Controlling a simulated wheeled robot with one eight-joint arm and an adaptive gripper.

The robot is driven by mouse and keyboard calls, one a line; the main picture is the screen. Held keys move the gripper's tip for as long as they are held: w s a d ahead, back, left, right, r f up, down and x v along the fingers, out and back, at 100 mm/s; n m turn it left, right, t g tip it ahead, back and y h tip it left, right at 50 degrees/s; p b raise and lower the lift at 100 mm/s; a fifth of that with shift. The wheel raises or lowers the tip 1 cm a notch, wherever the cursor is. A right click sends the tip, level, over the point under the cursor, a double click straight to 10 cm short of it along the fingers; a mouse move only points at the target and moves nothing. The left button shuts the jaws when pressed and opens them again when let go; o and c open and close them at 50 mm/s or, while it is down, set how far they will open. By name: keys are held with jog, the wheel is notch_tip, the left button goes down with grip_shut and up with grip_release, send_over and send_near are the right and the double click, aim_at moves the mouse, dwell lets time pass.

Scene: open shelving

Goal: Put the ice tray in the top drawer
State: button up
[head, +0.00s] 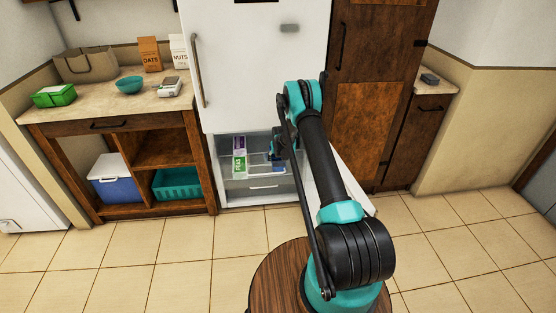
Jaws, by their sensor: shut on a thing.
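My gripper (279,158) is at the open lower compartment of the white fridge, at its right side, small and partly behind my arm. It is shut on a small blue thing (275,167), which looks like the ice tray, though it is too small to be sure. The upper drawer (258,181) has clear walls. A purple box (239,143) and a green package (239,164) stand at its left side. The gripper and the blue thing are to the right of them. I cannot tell whether the blue thing touches the drawer floor.
A lower drawer front (264,190) sits below. The white freezer door (346,182) stands open on the right, partly behind my arm. The wooden counter (110,108) on the left holds a teal bowl (130,85) and boxes. The tiled floor in front is clear.

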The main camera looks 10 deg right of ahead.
jog(key=o, duration=1.4)
jog(key=s+d+f+v, duration=0.1)
jog(key=s+v, duration=0.1)
jog(key=v, duration=1.3)
jog(key=s+d+f+v, duration=0.1)
jog(key=s+v, duration=0.2)
jog(key=v, duration=1.1)
jog(key=s+r, duration=0.7)
jog(key=s, duration=1.4)
jog(key=s+d, duration=0.1)
jog(key=s, duration=0.8)
jog(key=s+d, duration=0.1)
jog(key=s, duration=0.8)
jog(key=shift+s+r, duration=0.2)
jog(key=shift+s, duration=0.2)
